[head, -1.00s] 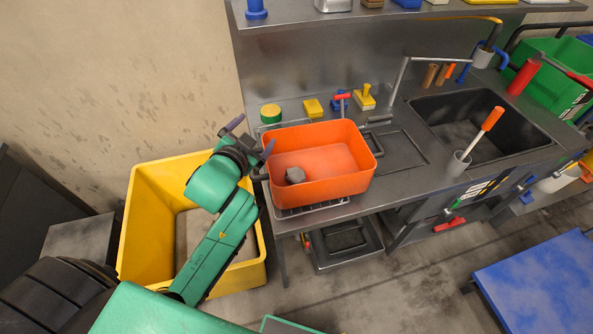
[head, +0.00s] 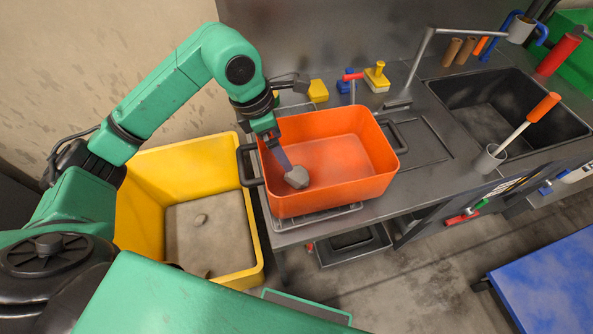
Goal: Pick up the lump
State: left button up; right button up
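The grey, faceted lump (head: 297,178) lies on the floor of the orange tub (head: 350,158), near its left side. My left gripper (head: 285,162) reaches down over the tub's left rim from above. A bluish finger points at the lump and its tip is at or just against the lump's upper left. The other finger is not clearly seen, so I cannot tell whether the gripper is open or shut on the lump. My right gripper is not in view.
A yellow bin (head: 133,190) with a grey bed inside stands left of the metal counter (head: 425,150). A sink (head: 490,105) and a cup (head: 490,160) with an orange-handled tool are to the right. A blue table (head: 550,280) is at the lower right.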

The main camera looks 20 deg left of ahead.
aim_at(296, 171)
pick_arm(q)
jog(key=p+x, duration=0.2)
jog(key=x, duration=0.3)
jog(key=p+x, duration=0.2)
jog(key=x, duration=0.4)
jog(key=shift+d+f, duration=0.15)
jog(key=shift+d, duration=0.1)
jog(key=shift+w+d+f, duration=0.1)
jog(key=shift+f, duration=0.4)
jog(key=c, duration=1.5)
jog(key=shift+r, duration=0.1)
